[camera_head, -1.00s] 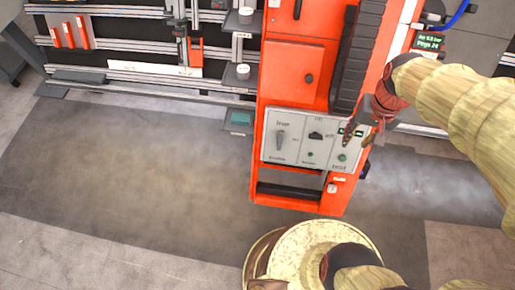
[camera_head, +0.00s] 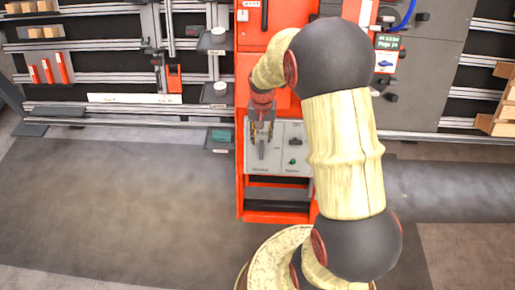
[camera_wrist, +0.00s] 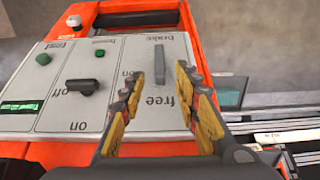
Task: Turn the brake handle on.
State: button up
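The brake handle (camera_wrist: 159,64) is a grey bar on a light grey panel (camera_wrist: 125,112). In the wrist view, it stands upright between an upside-down "brake" label above and "free" below. My gripper (camera_wrist: 158,80) is open, with yellow and dark fingers spread on either side of the handle's line. I cannot tell whether the fingers touch the handle. In the head view, my gripper (camera_head: 262,140) is over the left part of the panel and hides most of the handle.
Beside the handle is a black on/off switch (camera_wrist: 83,86) with a green button (camera_wrist: 99,53). Another green button (camera_wrist: 43,58) is farther left. The panel sits in an orange cabinet (camera_head: 240,190). Shelving rails (camera_head: 100,90) stand left; the grey floor (camera_head: 120,200) in front is clear.

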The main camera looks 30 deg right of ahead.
aim_at(261, 148)
notch_tip(261, 148, down, 7)
jog(key=b, duration=0.3)
jog(key=shift+f, duration=0.1)
jog(key=shift+c, duration=1)
grip_shut()
